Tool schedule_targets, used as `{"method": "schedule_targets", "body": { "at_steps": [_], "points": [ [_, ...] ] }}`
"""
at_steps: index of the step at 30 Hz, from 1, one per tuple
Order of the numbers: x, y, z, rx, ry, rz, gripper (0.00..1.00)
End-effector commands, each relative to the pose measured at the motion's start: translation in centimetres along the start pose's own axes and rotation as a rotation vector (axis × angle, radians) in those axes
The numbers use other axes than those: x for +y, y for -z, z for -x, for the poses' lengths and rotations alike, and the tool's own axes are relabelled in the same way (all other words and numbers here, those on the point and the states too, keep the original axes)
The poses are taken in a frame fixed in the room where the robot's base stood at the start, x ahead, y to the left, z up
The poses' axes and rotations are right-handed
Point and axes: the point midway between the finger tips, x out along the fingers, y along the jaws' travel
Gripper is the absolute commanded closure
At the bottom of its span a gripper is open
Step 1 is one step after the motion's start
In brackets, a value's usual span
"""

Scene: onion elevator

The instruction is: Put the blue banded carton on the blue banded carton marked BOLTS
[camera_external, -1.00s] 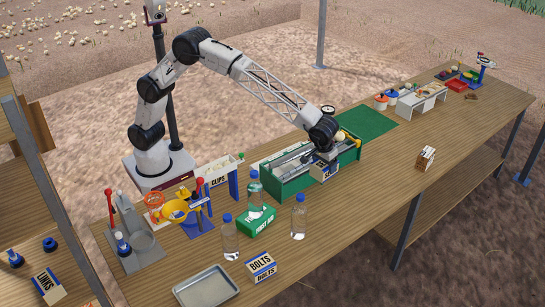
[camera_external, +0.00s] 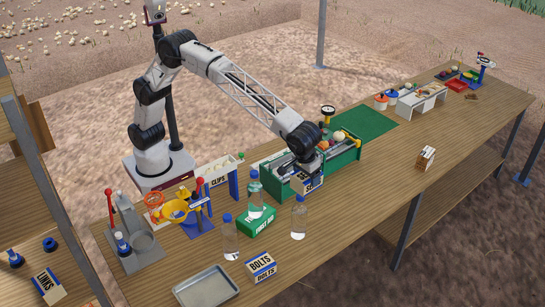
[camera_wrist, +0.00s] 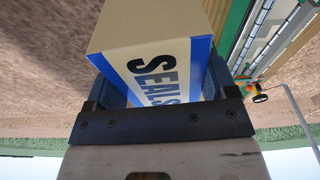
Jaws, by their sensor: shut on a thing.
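My gripper (camera_external: 305,172) is shut on a blue banded carton (camera_external: 309,184) and holds it at the front side of the green tray. In the wrist view the carton (camera_wrist: 160,58) is tan with a white and blue band and reads SEALS, and it sits between the two fingers (camera_wrist: 163,95). The blue banded carton marked BOLTS (camera_external: 261,267) lies on the table at the front, right of the metal tray. Its top looks clear. I cannot tell whether the held carton touches the green tray.
A metal tray (camera_external: 206,290) lies left of BOLTS. The table right of BOLTS is clear.

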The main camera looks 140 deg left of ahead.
Motion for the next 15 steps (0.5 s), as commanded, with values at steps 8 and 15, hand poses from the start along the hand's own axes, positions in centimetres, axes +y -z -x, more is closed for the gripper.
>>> {"method": "schedule_targets", "body": {
  "at_steps": [8, 15],
  "points": [
    [2.0, -9.4, 1.4, 0.0, -0.003, -0.025, 0.54],
    [3.0, -17.1, 2.6, 0.001, -0.007, -0.042, 0.54]
  ]
}}
